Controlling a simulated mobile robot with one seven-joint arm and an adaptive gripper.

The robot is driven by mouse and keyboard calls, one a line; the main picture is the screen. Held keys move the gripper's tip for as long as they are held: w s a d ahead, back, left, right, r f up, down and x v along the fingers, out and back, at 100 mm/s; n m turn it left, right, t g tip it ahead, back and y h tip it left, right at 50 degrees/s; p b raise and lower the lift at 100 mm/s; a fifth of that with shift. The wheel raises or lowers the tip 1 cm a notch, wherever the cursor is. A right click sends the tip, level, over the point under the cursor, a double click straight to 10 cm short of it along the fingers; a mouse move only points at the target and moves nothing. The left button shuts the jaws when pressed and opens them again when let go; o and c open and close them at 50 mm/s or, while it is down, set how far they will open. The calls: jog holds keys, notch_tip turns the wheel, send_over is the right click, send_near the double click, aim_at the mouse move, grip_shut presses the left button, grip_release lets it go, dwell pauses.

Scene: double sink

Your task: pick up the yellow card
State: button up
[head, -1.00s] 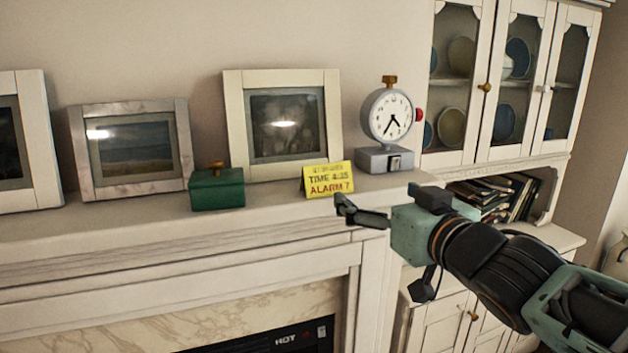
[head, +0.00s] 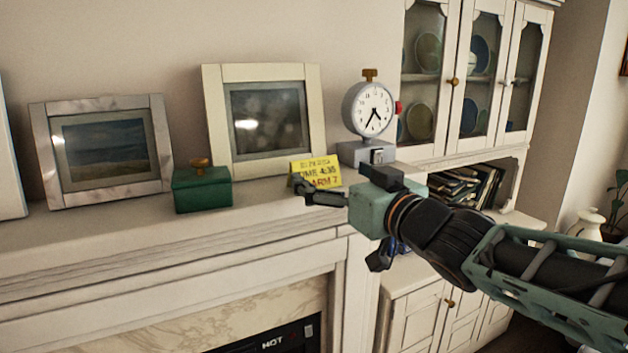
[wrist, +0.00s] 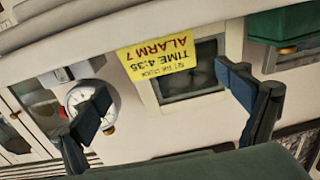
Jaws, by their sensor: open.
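The yellow card (head: 318,170) stands on the mantel shelf in front of a picture frame, with printed lines about a time and an alarm. In the head view my gripper (head: 303,192) is in front of it and covers its lower part. In the wrist view the card (wrist: 158,62) appears upside down, between the two dark fingers of my gripper (wrist: 165,95) and beyond them. The fingers are spread wide and hold nothing. I cannot tell the exact distance from fingertips to card.
The green box (head: 202,189) with a knob is left of the card. The white clock (head: 368,108) on its grey base is to the right. Picture frames (head: 264,116) lean on the wall behind. A cabinet (head: 470,80) stands at the right. The mantel front edge (head: 120,235) is clear.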

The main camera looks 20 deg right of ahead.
aim_at(316, 166)
jog(key=shift+w+a, duration=0.15)
jog(key=shift+w, duration=1.5)
jog(key=shift+w+a, duration=0.1)
jog(key=shift+w, duration=1.5)
jog(key=c, duration=0.8)
